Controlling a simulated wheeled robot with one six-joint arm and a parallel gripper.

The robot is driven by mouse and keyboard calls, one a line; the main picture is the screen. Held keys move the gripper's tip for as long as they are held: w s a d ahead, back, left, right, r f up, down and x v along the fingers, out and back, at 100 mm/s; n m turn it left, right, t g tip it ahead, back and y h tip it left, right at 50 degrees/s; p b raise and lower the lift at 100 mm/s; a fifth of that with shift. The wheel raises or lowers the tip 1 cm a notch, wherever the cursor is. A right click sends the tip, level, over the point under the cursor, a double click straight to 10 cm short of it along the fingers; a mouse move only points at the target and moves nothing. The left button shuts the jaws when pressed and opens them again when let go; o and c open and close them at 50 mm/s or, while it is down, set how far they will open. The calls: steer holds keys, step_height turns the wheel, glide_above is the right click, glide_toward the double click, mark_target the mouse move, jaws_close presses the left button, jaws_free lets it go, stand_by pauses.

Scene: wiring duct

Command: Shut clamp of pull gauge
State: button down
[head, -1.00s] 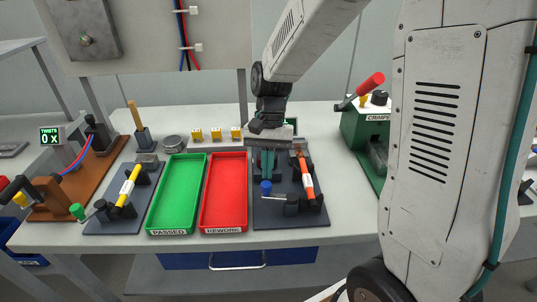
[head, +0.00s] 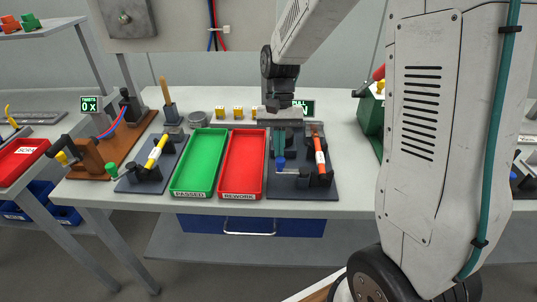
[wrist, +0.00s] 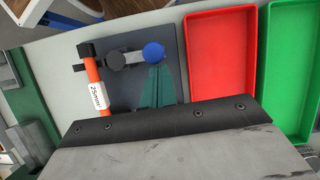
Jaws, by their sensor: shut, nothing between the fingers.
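The pull gauge's dark grey base (head: 327,191) stands right of the red tray, with an orange cable (head: 319,145) lying front to back along its right side. The clamp's blue knob (head: 280,163) sits left of a dark round post; both also show in the wrist view, the knob (wrist: 154,52) beside the post (wrist: 117,60). The cable's white label (wrist: 98,95) shows there too. My gripper (head: 281,151) points down over the base, its teal fingers (wrist: 157,88) shut and empty. The fingertips are close to the knob; whether they touch it I cannot tell.
A green PASSED tray (head: 199,192) and a red REWORK tray (head: 242,192) lie left of the gauge. A similar base with a yellow cable (head: 157,151) is farther left. The green crimping machine (head: 370,128) stands at the right, partly behind my arm.

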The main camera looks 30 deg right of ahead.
steer(key=s+a+n, duration=0.1)
steer(key=n, duration=0.1)
steer(key=s+a+n+h, duration=0.1)
steer(key=n, duration=0.1)
steer(key=shift+s+n+h, duration=0.1)
steer(key=shift+n+h, duration=0.2)
steer(key=shift+s+a+n+h, duration=0.2)
steer(key=shift+s+n+h, duration=0.25)
steer(key=shift+s+n, duration=0.55)
steer(key=shift+s+a+n+h, duration=0.15)
steer(key=shift+s+n+h, duration=0.3)
steer(key=shift+n, duration=0.95)
steer(key=shift+s+a+n+h, duration=0.2)
steer(key=shift+s+n+h, duration=0.2)
steer(key=shift+s+n, duration=0.6)
steer(key=shift+w+n, duration=0.2)
steer(key=shift+n, duration=0.1)
